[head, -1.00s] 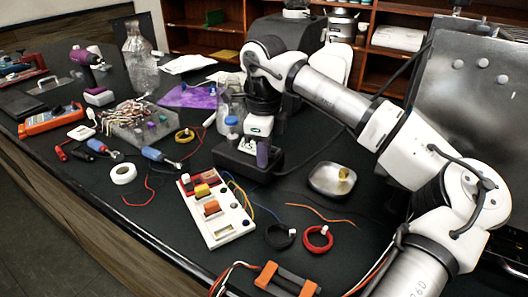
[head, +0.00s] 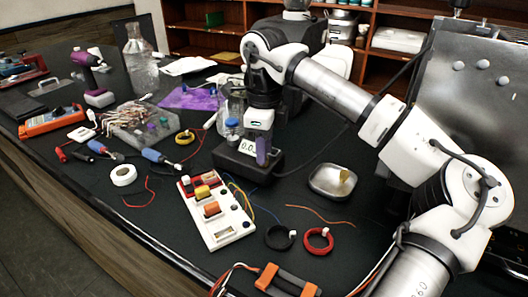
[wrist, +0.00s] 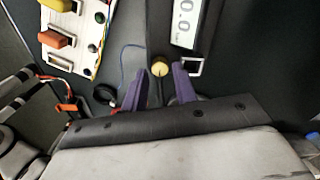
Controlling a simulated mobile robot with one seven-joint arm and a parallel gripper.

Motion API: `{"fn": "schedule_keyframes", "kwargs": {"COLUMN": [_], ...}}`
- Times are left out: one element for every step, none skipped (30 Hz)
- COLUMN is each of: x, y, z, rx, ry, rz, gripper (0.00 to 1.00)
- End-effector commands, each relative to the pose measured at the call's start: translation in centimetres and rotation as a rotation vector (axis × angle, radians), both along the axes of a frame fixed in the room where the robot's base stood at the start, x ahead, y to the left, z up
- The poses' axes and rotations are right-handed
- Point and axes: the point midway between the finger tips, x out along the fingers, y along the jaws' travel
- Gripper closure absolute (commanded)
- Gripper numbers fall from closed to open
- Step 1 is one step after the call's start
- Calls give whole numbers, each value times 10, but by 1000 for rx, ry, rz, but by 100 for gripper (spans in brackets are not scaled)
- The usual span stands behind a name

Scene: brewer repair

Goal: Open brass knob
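A round brass-yellow knob (wrist: 160,69) shows in the wrist view, with a dark stem below it. My gripper (wrist: 160,75) is open, with its two purple fingers apart on either side of the knob. Gaps show between the knob and both fingers. In the head view my gripper (head: 262,150) points down in front of the black scale (head: 236,163). I cannot make out the knob there; the gripper seems to hide it. The scale's display (wrist: 185,22) lies just beyond the knob in the wrist view.
A white switch board (head: 222,228) lies in front of the scale. A shiny metal dish (head: 322,184) stands to its right. Black (head: 280,237) and red (head: 319,240) wire coils lie nearer.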

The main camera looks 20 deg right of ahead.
Motion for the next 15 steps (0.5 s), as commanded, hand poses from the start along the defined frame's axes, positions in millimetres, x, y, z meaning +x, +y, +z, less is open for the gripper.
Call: {"fn": "schedule_keyframes", "kwargs": {"x": [0,0,1,0,0,1,1,0,0,0,0,0,0,0,0], "y": [0,0,0,0,1,1,1,1,1,1,1,1,1,1,1], "z": [9,16,25,32,39,49,56,63,72,79,85,92,97,103,108], "rx": [-2,-1,-3,-2,-2,-3,-2,-2,-1,-2,-2,-1,0,-1,-2], "ry": [-2,-2,-4,-3,-2,-4,-3,-3,-3,-3,-3,-3,-2,-2,-1], "rz": [-1,-1,-2,-2,-1,-1,0,0,0,-1,-1,0,1,1,1], "gripper": [72,72,72,72,72,72,72,72,72,72,72,72,72,72,72]}}
